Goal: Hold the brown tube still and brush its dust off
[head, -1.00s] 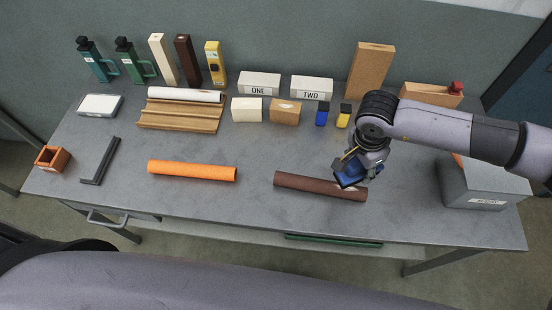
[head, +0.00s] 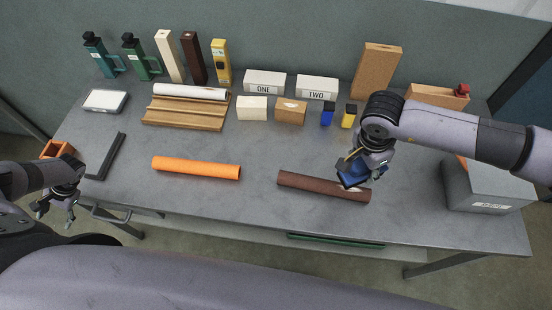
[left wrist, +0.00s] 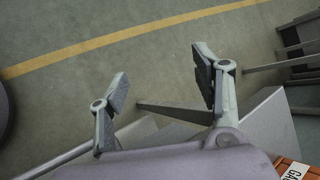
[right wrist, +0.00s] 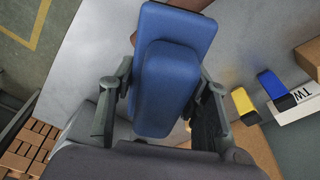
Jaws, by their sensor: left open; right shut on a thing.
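The brown tube (head: 312,186) lies on the grey table towards the front, right of centre. A pale patch shows near its right end, partly hidden by my right gripper. My right gripper (head: 354,174) is shut on a blue brush (right wrist: 166,85), held right at the tube's right end; I cannot tell whether brush and tube touch. My left gripper (head: 56,211) is open and empty, off the table's front left corner, far from the tube. In the left wrist view its open fingers (left wrist: 160,97) show floor between them.
An orange tube (head: 196,168) lies left of the brown one. A dark angle bar (head: 106,157) and an orange-brown box (head: 58,150) are at the left. A grey bin (head: 484,188) stands at the right. Blocks and bottles line the back. The front middle is clear.

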